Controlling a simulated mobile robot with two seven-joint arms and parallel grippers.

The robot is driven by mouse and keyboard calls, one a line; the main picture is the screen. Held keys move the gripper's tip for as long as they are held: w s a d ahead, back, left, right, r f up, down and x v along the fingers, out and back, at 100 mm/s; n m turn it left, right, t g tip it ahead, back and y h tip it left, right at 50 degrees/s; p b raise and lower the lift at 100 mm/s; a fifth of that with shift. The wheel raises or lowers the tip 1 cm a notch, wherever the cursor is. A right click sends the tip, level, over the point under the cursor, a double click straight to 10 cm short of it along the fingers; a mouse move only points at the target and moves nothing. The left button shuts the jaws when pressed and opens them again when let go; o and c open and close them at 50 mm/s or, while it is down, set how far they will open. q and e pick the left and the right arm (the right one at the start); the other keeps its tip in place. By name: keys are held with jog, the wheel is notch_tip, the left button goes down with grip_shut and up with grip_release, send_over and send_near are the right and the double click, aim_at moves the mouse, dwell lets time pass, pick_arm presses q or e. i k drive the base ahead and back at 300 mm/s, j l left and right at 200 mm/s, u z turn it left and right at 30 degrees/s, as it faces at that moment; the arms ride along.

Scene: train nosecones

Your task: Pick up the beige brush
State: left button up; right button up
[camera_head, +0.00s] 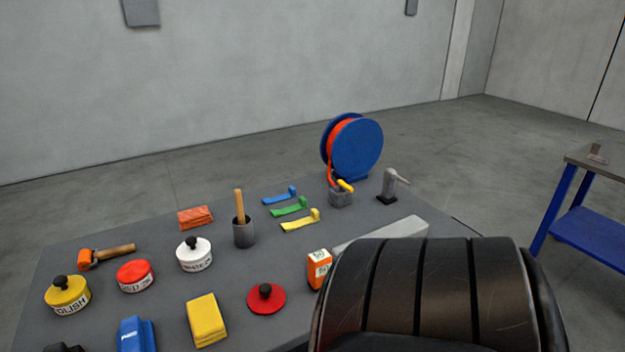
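No beige brush shows plainly in the head view. A tan, beige-like handle (239,205) stands upright in a dark grey cup (244,235) near the middle of the grey table. Its lower end is hidden inside the cup, so I cannot tell whether it is a brush. Neither of my grippers is in view.
The grey table (150,245) also bears an orange-headed hammer (112,254), a white tin (194,255), a red tin (135,276), a yellow tin (67,296) and a blue reel (356,147). A large black ribbed shape (425,290) hides the table's near right part.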

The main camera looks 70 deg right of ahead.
aim_at(237, 197)
jog(key=z, duration=1.65)
jog(key=k+l+z, duration=0.1)
jog(key=l, duration=0.25)
